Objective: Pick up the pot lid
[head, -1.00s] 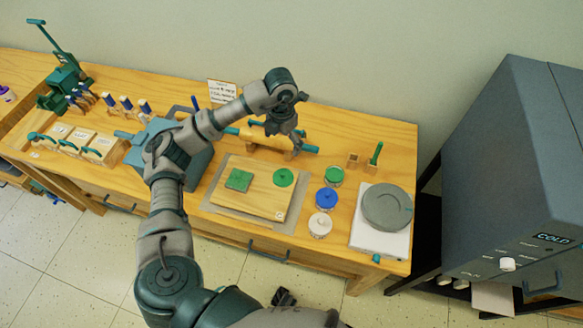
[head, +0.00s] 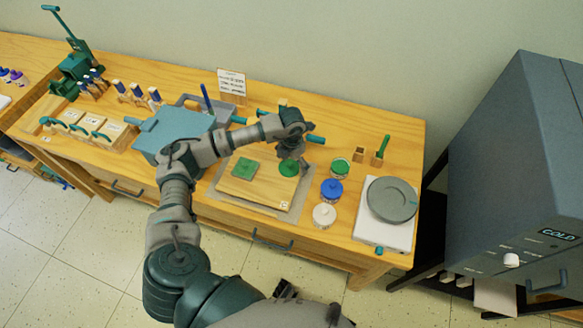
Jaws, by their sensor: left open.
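A round green lid (head: 289,168) lies flat on the right part of a wooden board (head: 262,194), beside a square green piece (head: 245,166). It looks like the pot lid. My left gripper (head: 303,168) points down just above and beside the lid's right edge, open and empty. Its fingers partly hide the area by the lid, and I cannot tell whether they touch it. To the right stand a pot with green in its top (head: 340,168), a blue-topped pot (head: 331,190) and a white-topped pot (head: 323,215). My right gripper is not in view.
A grey round disc (head: 391,199) rests on a white base (head: 376,234) at the right. A grey cabinet (head: 510,170) stands right of the table.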

